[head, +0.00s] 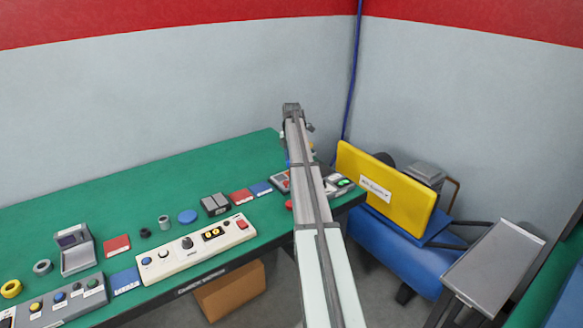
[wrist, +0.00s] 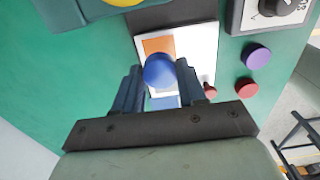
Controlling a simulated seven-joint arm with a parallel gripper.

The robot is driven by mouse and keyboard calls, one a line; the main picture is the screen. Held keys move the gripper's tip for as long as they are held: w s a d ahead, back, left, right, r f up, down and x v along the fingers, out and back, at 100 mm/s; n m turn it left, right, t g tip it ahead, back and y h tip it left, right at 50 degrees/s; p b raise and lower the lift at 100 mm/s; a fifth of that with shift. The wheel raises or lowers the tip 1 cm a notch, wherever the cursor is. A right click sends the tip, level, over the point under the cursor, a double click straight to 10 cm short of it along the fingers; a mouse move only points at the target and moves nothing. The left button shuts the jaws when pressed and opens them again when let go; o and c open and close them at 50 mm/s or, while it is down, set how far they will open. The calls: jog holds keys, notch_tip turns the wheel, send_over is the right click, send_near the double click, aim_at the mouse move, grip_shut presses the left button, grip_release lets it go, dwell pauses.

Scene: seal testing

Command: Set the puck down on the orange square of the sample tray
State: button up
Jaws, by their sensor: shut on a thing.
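In the wrist view my gripper (wrist: 160,84) is shut on a round blue puck (wrist: 159,70), with one finger on each side of it. Beyond and below the puck is the white sample tray (wrist: 204,46). The tray's orange square (wrist: 156,45) shows just above the puck in the picture, and the puck overlaps its lower edge. A blue square (wrist: 165,102) of the tray shows between the fingers. I cannot tell the puck's height above the tray. In the head view my arm hides the gripper, the held puck and the tray.
A purple round piece (wrist: 256,55) and a red one (wrist: 246,88) lie right of the tray. A small red peg-like piece (wrist: 209,90) is by the right finger. The green bench (head: 130,205) carries a control box (head: 197,247) and several small parts. A yellow panel (head: 385,188) stands at right.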

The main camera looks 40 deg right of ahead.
jog(key=shift+f, duration=1.9)
jog(key=shift+f, duration=0.15)
jog(key=o, duration=1.1)
jog(key=shift+c, duration=0.2)
notch_tip(320, 180, up, 12)
jog(key=shift+r, duration=0.15)
